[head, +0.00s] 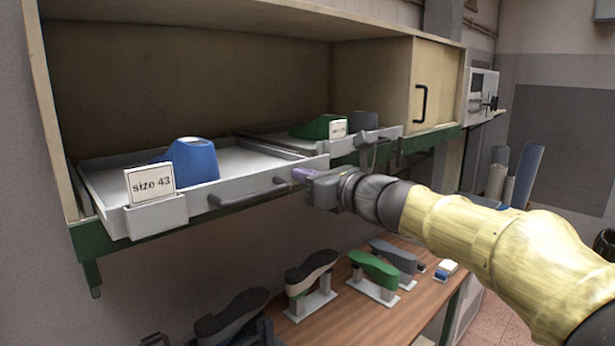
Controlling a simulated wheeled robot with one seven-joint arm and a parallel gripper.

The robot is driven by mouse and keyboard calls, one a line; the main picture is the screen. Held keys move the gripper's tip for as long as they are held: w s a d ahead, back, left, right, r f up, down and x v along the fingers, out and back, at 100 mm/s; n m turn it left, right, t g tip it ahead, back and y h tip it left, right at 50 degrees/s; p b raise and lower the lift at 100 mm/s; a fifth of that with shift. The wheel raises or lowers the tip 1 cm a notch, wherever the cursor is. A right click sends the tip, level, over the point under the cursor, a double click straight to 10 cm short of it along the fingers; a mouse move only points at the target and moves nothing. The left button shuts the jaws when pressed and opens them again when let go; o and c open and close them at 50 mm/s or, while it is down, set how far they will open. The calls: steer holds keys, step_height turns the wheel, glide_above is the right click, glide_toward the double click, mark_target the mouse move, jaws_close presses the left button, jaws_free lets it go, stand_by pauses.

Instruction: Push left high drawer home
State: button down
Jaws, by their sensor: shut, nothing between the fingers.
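The left high drawer (252,164) is a pale grey tray in the open cabinet, standing out past the green rail. It has a dark bar handle (247,194) on its front and a "size 43" card (150,184) in a holder at its left front corner. A blue shoe last (193,160) sits in it.
A second drawer (290,142) to the right holds a green last (317,127), a grey last (363,121) and a card. A closed cabinet door (432,84) is farther right. Below, a wooden bench (345,318) carries several lasts on stands.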

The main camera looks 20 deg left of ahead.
mark_target(290, 171)
steer(key=shift+p+x, duration=0.45)
steer(key=shift+x, duration=1.7)
steer(key=shift+w+a, duration=0.1)
steer(key=shift+p+x, duration=0.8)
steer(key=shift+x, duration=1.35)
steer(key=shift+w+a+p, duration=0.25)
steer(key=shift+a+p, duration=0.1)
steer(key=shift+a, duration=0.25)
steer(key=shift+s+d+f+b, duration=0.1)
steer(key=shift+s+d+b, duration=0.05)
steer(key=shift+d+b, duration=0.2)
steer(key=b+v, duration=0.2)
steer(key=v, duration=0.3)
steer(key=shift+b, duration=0.3)
steer(key=b+v, duration=0.3)
steer(key=v, duration=0.5)
